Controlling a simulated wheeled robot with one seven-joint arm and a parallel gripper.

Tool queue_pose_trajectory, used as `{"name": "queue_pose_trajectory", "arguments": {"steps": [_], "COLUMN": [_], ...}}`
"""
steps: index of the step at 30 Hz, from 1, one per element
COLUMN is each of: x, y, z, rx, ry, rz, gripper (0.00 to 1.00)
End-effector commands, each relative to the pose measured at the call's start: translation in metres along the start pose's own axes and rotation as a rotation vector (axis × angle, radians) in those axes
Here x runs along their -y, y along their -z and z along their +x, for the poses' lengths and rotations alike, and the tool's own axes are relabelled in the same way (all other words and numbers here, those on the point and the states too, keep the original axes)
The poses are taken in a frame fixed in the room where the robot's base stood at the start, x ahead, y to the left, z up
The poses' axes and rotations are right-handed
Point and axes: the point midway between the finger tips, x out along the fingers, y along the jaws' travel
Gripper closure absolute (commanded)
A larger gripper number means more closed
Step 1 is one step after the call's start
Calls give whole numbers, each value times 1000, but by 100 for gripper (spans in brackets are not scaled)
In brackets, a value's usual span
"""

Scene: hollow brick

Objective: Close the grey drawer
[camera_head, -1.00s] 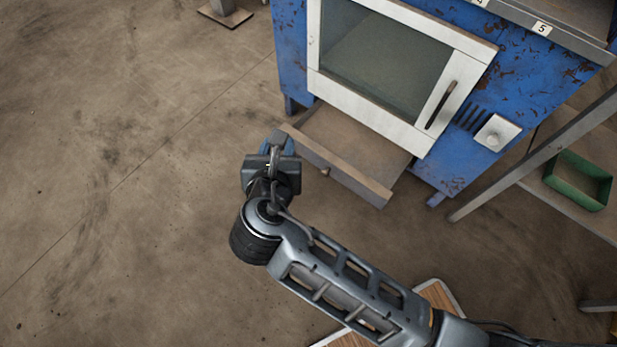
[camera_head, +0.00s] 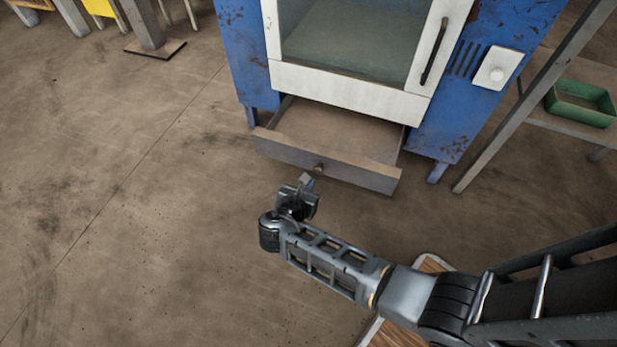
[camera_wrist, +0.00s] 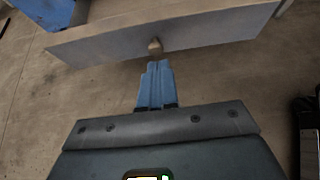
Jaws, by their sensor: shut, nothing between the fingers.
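The grey drawer (camera_head: 330,165) sticks out, open and empty, from the bottom of a blue cabinet, below a white-framed glass door. A small round knob (camera_head: 319,168) sits at the middle of its front panel. My gripper (camera_head: 305,181) is just in front of the drawer front, close to the knob. In the wrist view, its blue fingers (camera_wrist: 157,80) are shut together with nothing between them, pointing at the knob (camera_wrist: 155,46) on the grey drawer front (camera_wrist: 200,32). A small gap seems to show between fingertips and knob; contact is hard to tell.
The blue cabinet (camera_head: 455,110) stands behind the drawer, with its white-framed door (camera_head: 350,92) shut. To the right are a slanted metal leg and a green tray (camera_head: 582,104) on a low shelf. The floor left of the drawer is clear.

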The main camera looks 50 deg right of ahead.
Motion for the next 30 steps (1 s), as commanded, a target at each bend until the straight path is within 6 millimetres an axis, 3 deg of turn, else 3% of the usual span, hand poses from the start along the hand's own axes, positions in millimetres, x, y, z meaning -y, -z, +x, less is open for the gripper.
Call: {"name": "queue_pose_trajectory", "arguments": {"steps": [16,22,30], "x": [0,-1,-1], "y": [3,-14,-21], "z": [100,120,128], "rx": [0,0,0], "ry": [2,-1,-2], "rz": [1,0,-1], "gripper": [100,100,100]}}
